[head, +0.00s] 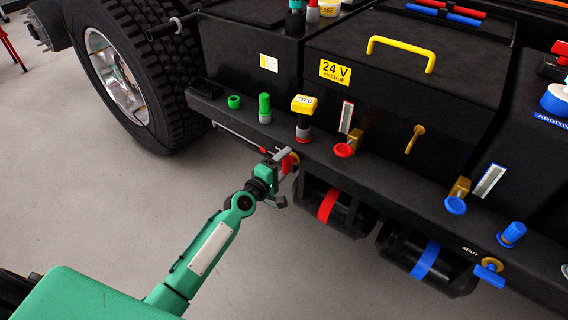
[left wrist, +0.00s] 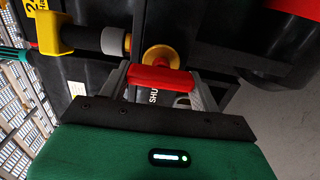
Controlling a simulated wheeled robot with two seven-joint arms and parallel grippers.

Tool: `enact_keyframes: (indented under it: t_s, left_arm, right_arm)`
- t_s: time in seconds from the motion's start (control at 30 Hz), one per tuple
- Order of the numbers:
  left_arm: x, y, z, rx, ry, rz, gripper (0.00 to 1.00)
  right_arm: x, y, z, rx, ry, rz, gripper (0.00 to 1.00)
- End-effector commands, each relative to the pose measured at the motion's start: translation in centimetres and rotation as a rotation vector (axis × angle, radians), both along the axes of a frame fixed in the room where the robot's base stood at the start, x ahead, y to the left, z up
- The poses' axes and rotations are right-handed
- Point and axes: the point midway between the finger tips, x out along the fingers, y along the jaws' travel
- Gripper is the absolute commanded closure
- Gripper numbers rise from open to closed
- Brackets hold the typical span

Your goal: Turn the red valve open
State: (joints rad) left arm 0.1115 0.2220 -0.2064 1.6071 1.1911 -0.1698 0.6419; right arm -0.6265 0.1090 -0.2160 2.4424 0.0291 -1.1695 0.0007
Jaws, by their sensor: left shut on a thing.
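The red valve (left wrist: 160,79) has a red bar handle on a round brass body (left wrist: 160,56). It is on the front edge of the black vehicle, and in the head view it is mostly hidden by my gripper. My left gripper (head: 281,159) is at the valve, shut on the red handle. In the left wrist view the handle lies crosswise between the two grey fingers. A partly covered label reading "SHU" shows just below the handle. My right gripper is in neither view.
A yellow-capped filler (head: 303,104) and a red tap (head: 344,149) stand close to the valve. A tank with a red band (head: 328,205) hangs beside it. A similar blue valve (head: 489,275) marked "SHUT" is at the right. The floor (head: 300,270) in front is clear.

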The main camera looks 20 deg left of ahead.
Motion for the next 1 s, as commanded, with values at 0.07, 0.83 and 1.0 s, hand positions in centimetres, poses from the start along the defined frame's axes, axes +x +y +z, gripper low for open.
enact_keyframes:
  t_s: [0.07,0.83,1.0]
  left_arm:
    - [0.0,0.0,-0.1,-0.002,0.002,0.001,0.27]
    - [-5.6,2.1,-0.1,0.001,0.004,0.0,0.15]
    - [-8.9,3.2,-0.3,0.001,0.004,-0.001,0.15]
  right_arm:
    - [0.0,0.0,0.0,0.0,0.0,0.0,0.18]
    - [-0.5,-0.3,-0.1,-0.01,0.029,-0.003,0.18]
    - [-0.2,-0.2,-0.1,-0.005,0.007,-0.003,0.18]
